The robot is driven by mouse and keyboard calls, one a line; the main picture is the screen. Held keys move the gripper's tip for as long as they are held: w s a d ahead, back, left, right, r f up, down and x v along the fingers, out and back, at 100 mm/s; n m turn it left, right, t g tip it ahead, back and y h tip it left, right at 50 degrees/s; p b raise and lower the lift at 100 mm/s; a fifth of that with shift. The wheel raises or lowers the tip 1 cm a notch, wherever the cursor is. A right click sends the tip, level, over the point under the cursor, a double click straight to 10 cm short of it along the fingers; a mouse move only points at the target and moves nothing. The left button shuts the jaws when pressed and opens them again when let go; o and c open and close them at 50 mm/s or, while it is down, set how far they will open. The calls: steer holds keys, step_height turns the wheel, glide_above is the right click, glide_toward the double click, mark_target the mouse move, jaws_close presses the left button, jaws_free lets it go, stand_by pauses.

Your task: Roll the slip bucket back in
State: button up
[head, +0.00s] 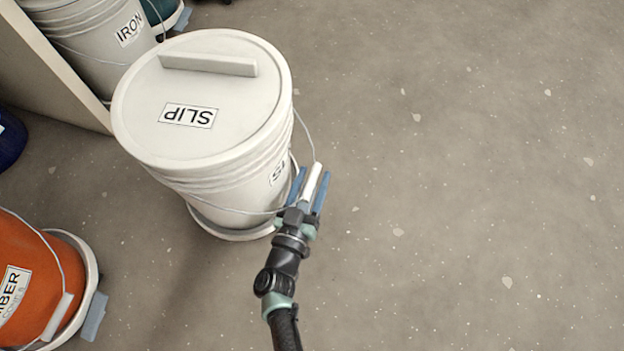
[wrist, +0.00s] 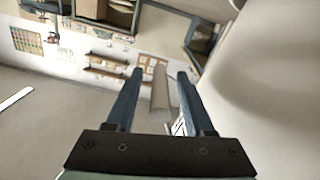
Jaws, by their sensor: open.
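The slip bucket (head: 201,125) is a white lidded bucket labelled SLIP, standing upright on a round dolly (head: 231,229) on the floor. A thin wire bail runs along its right side to a white grip (head: 313,181). My gripper (head: 311,186) is open at the bucket's right side, with the white grip between its blue fingers. In the wrist view the grip (wrist: 160,95) shows between the two fingers (wrist: 158,95), with gaps beside it. The bucket wall (wrist: 265,110) fills the right of that view.
A white IRON bucket (head: 100,40) stands at the upper left beside a pale panel (head: 45,75). An orange bucket (head: 40,265) on a dolly is at the lower left, and a dark blue one (head: 10,140) at the left edge. The floor (head: 470,180) to the right is clear.

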jaws_close()
stand_by(1.4)
